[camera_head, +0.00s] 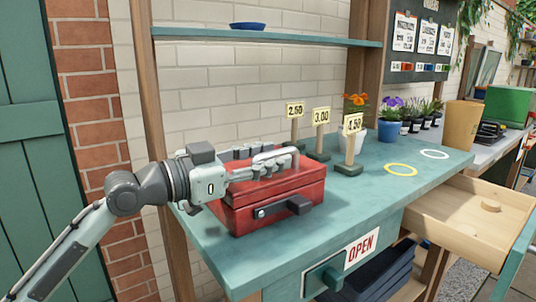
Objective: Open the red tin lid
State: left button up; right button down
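The red tin (285,208) sits on the teal bench top at the left and its lid looks shut. A dark latch or handle (298,205) sticks out from its front face. My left gripper (287,158) reaches in from the left, above the tin's lid. Its fingers point right and hide part of the tin's top. I cannot tell whether they touch the lid or how far apart they are. My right gripper is out of view.
Price signs on wooden stakes (352,140) stand just right of the tin. Flower pots (388,131) stand behind them. A yellow ring (400,170) and a white ring (434,154) mark the bench. A wooden drawer (470,215) is pulled out at the front right.

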pick_arm(q)
jog(key=shift+c, duration=0.5)
grip_shut()
jog(key=shift+w+r, duration=0.1)
